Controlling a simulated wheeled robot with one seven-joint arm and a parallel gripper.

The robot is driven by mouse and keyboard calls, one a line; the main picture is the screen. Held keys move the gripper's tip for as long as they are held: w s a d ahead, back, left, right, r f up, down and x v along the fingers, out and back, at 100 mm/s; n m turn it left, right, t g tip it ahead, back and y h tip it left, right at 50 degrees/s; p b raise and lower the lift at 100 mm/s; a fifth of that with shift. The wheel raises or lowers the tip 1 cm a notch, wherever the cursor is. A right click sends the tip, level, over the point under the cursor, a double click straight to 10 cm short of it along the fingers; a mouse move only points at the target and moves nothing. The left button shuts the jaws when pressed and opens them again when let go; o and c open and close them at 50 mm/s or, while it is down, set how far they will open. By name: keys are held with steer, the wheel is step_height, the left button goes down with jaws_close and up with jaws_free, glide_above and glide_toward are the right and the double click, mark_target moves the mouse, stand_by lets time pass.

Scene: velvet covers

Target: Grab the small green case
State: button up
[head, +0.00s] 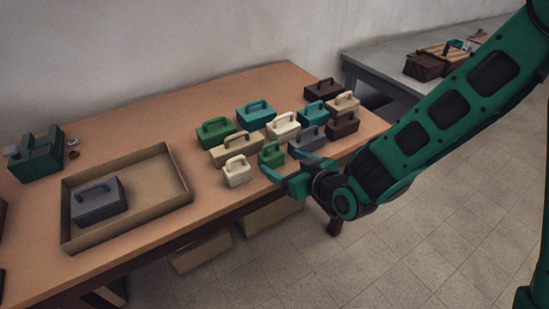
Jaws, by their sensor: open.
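The small green case (271,154), with a handle on top, stands in the front row of a group of cases on the wooden table (240,90). A larger green case (215,133) stands farther back to the left. My gripper (275,172) is open and empty-looking at the table's front edge, its fingers just in front of the small green case and partly covering its lower front. I cannot tell whether a finger touches it.
A small cream case (237,171) stands close on the left and a grey case (307,138) close on the right. More cases crowd behind. A shallow tray (170,190) at the left holds a grey case (97,201). A green box (37,155) stands at the far left.

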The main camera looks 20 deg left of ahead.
mark_target(276, 157)
steer(key=shift+x, duration=3.5)
steer(key=shift+w+r, duration=0.15)
steer(key=shift+d, duration=0.1)
steer(key=c, duration=1.1)
